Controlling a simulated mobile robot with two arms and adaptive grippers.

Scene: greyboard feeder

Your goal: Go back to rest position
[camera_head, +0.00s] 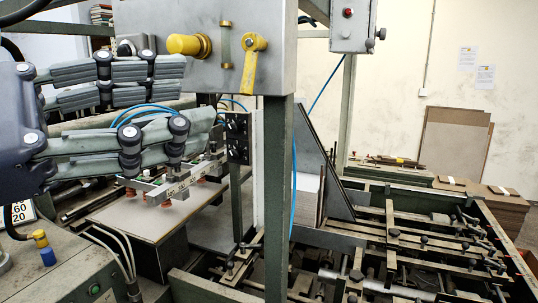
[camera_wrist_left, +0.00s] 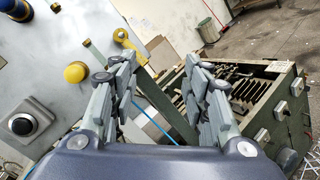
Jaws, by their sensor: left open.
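My left gripper (camera_head: 198,93) reaches in from the left of the head view, in front of the machine and just below its grey control box (camera_head: 275,55). Its fingers are spread wide with nothing between them. The left wrist view also shows the open gripper (camera_wrist_left: 160,68), with the machine behind the gap. A yellow lever (camera_head: 251,62) and a yellow knob (camera_head: 184,45) are on the box, close above the fingers. I cannot tell whether the gripper touches anything. My right gripper is not in view.
A green post (camera_head: 278,200) stands right of the gripper. A suction-cup bar (camera_head: 175,188) hangs over a board table (camera_head: 140,215) below the fingers. The feeder frame (camera_head: 400,240) with rods fills the lower right. Boards (camera_head: 455,145) lean on the back wall.

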